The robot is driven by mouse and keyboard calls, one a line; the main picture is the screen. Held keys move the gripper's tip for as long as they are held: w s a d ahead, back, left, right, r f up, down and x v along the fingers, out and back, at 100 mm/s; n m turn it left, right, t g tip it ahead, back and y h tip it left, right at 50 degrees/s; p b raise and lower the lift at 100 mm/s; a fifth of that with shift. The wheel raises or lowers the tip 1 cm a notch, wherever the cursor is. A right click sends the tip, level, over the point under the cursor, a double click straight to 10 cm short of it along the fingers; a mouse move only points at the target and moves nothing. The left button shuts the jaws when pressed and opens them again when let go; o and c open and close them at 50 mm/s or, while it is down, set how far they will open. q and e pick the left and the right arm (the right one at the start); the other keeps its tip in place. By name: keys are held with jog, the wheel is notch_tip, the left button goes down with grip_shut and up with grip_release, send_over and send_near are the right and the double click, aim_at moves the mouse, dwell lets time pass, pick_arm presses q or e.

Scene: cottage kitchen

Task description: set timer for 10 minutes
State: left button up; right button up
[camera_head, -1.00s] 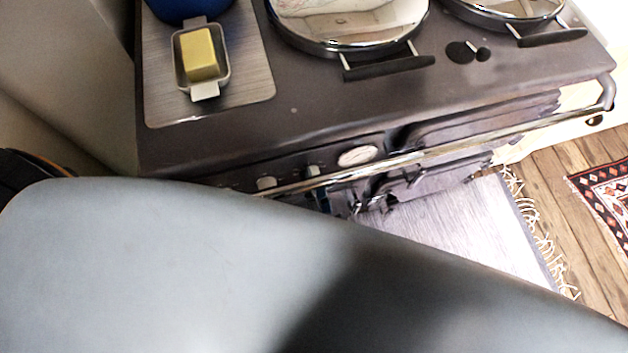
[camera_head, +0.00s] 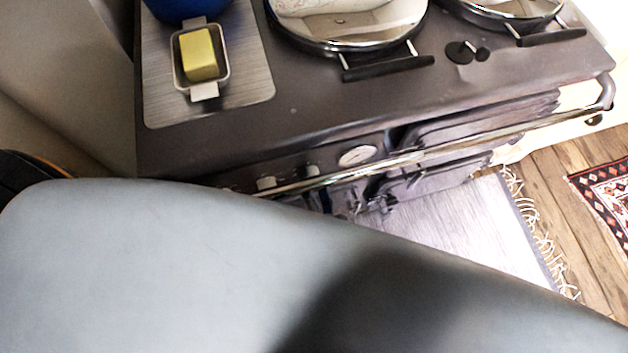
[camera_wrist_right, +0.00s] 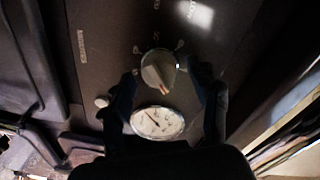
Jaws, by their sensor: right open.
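The timer knob is a round control with a light pointer (camera_wrist_right: 158,70) on the dark stove front in the right wrist view, with small printed marks around it. My right gripper (camera_wrist_right: 165,82) is open, with one dark finger on each side of the knob. I cannot tell whether either finger touches it. In the head view two small knobs, a left one (camera_head: 267,183) and a right one (camera_head: 312,171), sit on the front panel left of a round white gauge (camera_head: 357,156). The gripper there is mostly hidden below the rail. My left gripper is not in view.
A chrome rail (camera_head: 440,150) runs along the front of the dark stove (camera_head: 300,110). A butter dish (camera_head: 201,60) and blue pot (camera_head: 185,8) stand on top, beside two round lids. My large grey arm part covers the lower head view.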

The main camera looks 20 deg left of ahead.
jog(key=v, duration=1.2)
